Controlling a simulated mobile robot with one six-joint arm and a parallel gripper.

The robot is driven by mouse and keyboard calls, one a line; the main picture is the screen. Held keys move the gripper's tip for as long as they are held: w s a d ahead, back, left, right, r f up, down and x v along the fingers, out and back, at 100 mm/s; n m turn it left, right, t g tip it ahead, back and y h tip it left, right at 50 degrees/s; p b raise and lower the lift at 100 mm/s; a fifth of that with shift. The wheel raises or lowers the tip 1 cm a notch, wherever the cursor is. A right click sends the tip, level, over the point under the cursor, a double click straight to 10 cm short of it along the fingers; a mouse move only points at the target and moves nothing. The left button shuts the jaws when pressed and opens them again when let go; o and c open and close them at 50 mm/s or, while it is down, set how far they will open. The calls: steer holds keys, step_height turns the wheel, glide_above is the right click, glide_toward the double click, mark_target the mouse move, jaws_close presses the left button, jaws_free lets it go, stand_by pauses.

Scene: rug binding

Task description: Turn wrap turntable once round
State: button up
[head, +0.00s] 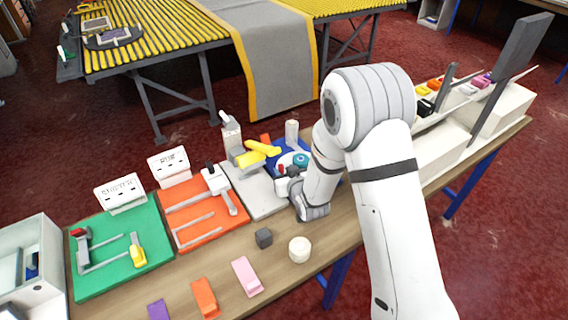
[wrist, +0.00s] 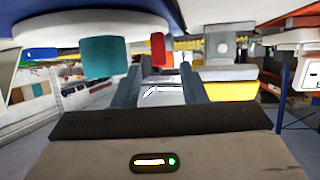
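The wrap turntable appears to be a white disc (wrist: 45,28) on a blue base (head: 283,147), partly hidden behind my arm in the head view. A teal peg (head: 301,160) stands on the disc. In the wrist view the scene looks upside down, and the teal peg (wrist: 106,57) hangs from the disc at the upper left. My gripper (wrist: 160,76) is open, its two grey fingers apart with nothing held between them. The peg is left of the left finger, outside the gap. In the head view, my gripper (head: 283,182) is low beside the turntable, its fingertips hard to make out.
A grey fixture with a yellow lever (head: 262,148) stands just left of the turntable. Orange (head: 190,232) and green (head: 118,268) boards lie further left. A dark block (head: 264,238) and a white roll (head: 299,250) sit in front. White bins (head: 500,110) stand right.

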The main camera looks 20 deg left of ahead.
mark_target(282, 167)
steer(key=shift+p+x, duration=0.55)
steer(key=shift+x, duration=1.8)
steer(key=shift+c, duration=0.6)
jaws_close()
